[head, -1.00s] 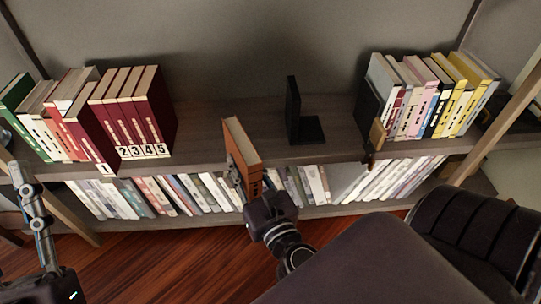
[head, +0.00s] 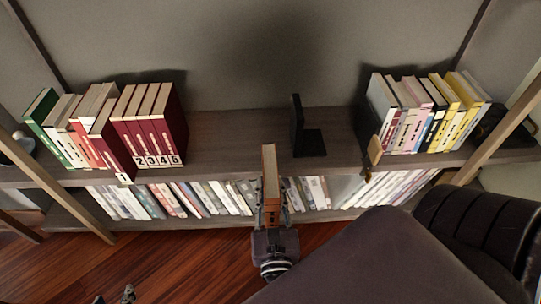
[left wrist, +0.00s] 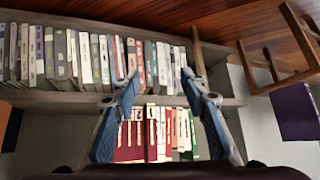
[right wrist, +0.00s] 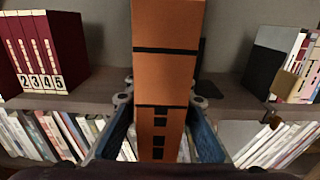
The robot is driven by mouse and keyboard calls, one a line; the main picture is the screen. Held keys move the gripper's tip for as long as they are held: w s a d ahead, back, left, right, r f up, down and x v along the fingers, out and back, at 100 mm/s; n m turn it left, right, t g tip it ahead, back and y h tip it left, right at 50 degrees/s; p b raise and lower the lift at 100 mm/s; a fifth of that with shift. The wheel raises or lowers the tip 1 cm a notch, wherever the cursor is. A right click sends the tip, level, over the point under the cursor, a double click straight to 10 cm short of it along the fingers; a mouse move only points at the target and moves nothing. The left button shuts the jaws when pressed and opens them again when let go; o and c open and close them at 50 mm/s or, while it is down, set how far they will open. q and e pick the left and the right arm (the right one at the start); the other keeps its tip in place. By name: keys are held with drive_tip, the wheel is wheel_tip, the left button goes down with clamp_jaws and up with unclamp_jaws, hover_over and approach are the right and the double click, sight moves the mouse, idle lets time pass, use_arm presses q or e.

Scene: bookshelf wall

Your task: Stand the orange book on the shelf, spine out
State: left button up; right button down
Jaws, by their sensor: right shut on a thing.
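The orange book (head: 270,172) is upright in my right gripper (head: 271,212), in front of the upper shelf board (head: 225,135). Its page edges face up. In the right wrist view the orange spine with black bands (right wrist: 168,80) faces me, between the blue fingers of my right gripper (right wrist: 160,130). I cannot tell whether the book touches the board. My left gripper shows only its fingertips (head: 114,296) at the bottom of the head view. In the left wrist view my left gripper (left wrist: 160,80) is open and empty, facing the shelves upside down.
A black bookend (head: 299,130) stands on the upper board. Maroon numbered volumes (head: 150,125) stand to the left, with free board between. Pale and yellow books (head: 430,110) stand to the right, beside a small wooden-topped item (head: 375,152). Lower-shelf books (head: 200,195) stand below.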

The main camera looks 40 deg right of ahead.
use_arm(q)
drive_tip(key=shift+s+a+f, duration=0.2)
drive_tip(key=shift+s+f, duration=0.15)
drive_tip(key=shift+s, duration=0.25)
use_arm(e)
drive_tip(key=shift+s, duration=0.1)
drive_tip(key=shift+r, duration=0.1)
use_arm(q)
drive_tip(key=s+a+f+g+y+p, duration=0.1)
drive_tip(key=s+a+f+g, duration=0.2)
drive_tip(key=s, duration=0.5)
drive_tip(key=w+d+r+t+h+b, duration=0.1)
drive_tip(key=w+d+r+t, duration=0.2)
drive_tip(key=w, duration=0.6)
drive_tip(key=shift+w+d+r, duration=0.3)
drive_tip(key=shift+w+r, duration=0.05)
drive_tip(key=shift+r, duration=0.2)
use_arm(e)
drive_tip(key=f+x, duration=0.2)
drive_tip(key=x, duration=2.3)
drive_tip(key=shift+w+d+f, duration=0.2)
drive_tip(key=shift+w+d, duration=0.05)
drive_tip(key=shift+d, duration=0.1)
